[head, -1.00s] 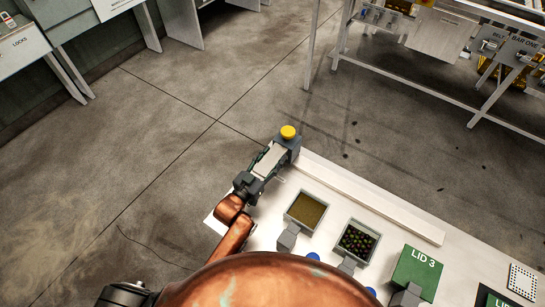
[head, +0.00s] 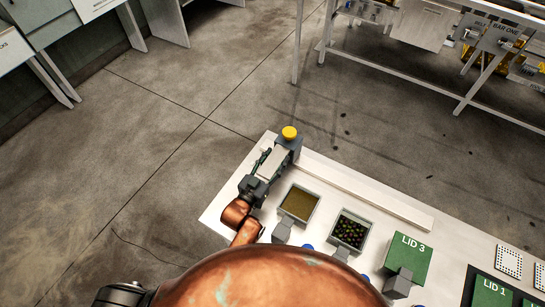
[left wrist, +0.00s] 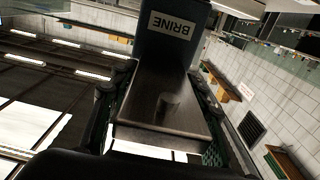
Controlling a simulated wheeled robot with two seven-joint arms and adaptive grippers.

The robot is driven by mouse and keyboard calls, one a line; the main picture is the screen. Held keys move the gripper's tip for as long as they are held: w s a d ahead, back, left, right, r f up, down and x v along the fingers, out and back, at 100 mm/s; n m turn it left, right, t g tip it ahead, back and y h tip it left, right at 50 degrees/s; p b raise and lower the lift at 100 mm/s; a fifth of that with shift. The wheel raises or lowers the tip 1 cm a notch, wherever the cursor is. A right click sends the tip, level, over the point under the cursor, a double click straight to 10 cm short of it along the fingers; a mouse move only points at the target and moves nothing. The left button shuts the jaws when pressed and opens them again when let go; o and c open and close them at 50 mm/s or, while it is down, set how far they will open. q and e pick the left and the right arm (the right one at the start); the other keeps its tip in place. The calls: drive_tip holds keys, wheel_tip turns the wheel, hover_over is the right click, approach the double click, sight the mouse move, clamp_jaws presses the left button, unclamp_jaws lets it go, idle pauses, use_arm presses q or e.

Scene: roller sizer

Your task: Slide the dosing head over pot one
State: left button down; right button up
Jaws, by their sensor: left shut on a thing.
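The dosing head is a dark grey block with a yellow knob (head: 290,133) at the far left end of the bench. In the left wrist view its upright part carries a BRINE label (left wrist: 172,25), above a grey block (left wrist: 165,100) between my fingers. My left gripper (head: 274,159) is shut on this grey block. Two square open pots stand nearer me: one with brownish contents (head: 299,203), one with green, olive-like contents (head: 351,231). No number shows on either pot. The dosing head is beyond the brownish pot, not over it. My right gripper is not in view.
A low white rail (head: 370,190) runs along the bench's far side. A green LID 3 (head: 412,255) lies right of the pots, with LID 1 (head: 492,288) further right. Grey handle blocks (head: 282,231) stand in front of the pots. Open floor lies left of the bench.

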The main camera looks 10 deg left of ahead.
sight(263, 176)
use_arm(q)
drive_tip(key=c, duration=1.1)
unclamp_jaws()
drive_tip(key=v, duration=1.2)
